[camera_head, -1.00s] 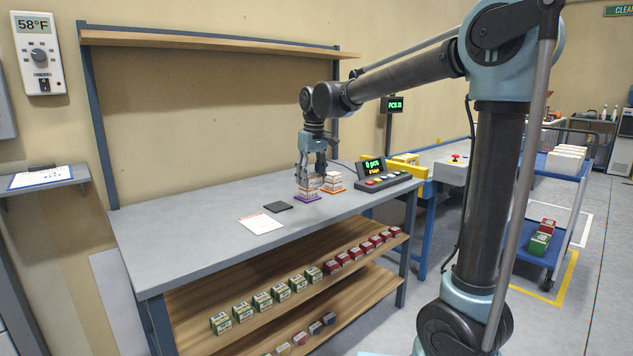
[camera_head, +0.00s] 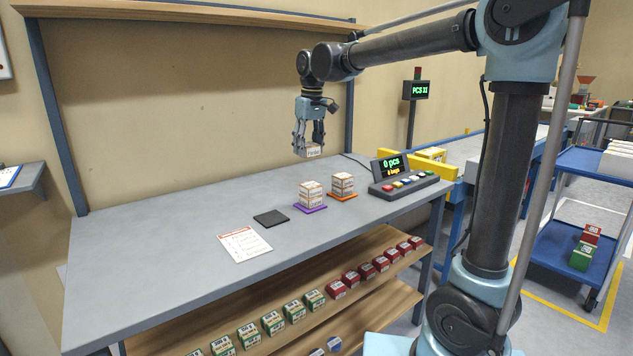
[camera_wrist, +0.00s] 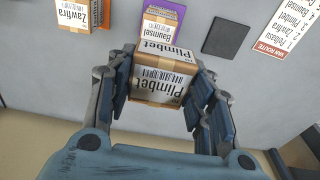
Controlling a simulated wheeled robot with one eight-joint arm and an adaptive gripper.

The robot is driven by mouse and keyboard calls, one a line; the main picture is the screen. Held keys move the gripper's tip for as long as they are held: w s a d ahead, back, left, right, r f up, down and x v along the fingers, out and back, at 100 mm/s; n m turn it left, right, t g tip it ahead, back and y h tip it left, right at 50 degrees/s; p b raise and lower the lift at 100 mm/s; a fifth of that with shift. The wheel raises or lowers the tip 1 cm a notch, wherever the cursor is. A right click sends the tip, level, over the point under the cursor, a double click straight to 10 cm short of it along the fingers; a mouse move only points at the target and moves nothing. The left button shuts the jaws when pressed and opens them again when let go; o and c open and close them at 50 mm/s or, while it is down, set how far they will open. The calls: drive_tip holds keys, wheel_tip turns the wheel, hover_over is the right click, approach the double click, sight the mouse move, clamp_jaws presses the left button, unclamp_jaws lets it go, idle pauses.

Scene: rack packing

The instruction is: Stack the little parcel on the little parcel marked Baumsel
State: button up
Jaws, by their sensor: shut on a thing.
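My gripper (camera_head: 311,143) is shut on a small white-and-tan parcel labelled Plimbet (camera_wrist: 160,88), held in the air above the table; it also shows in the head view (camera_head: 314,151). The parcel marked Baumsel (camera_wrist: 163,27) is on the purple mat (camera_head: 311,209), apart from the held parcel. The held parcel partly hides the Baumsel parcel in the wrist view.
An empty black mat (camera_head: 270,218) and a printed van route sheet (camera_head: 244,244) lie left of the purple mat. A button console (camera_head: 403,184) stands to the right. Green and red boxes line the shelf (camera_head: 365,251) below. The table's left side is clear.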

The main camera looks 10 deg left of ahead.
drive_tip(key=shift+w+f, duration=0.25)
drive_tip(key=shift+w, duration=0.05)
hover_over(310, 184)
wheel_tip(310, 184, down, 5)
drive_tip(key=shift+d+r, duration=0.1)
drive_tip(key=shift+s+f, duration=0.1)
drive_tip(key=shift+f, duration=2.2)
drive_tip(key=shift+f, duration=0.1)
drive_tip(key=o, duration=1.1)
drive_tip(key=r, duration=0.8)
drive_tip(key=s+d+r, duration=0.1)
drive_tip(key=r, duration=0.3)
drive_tip(key=shift+d, duration=0.1)
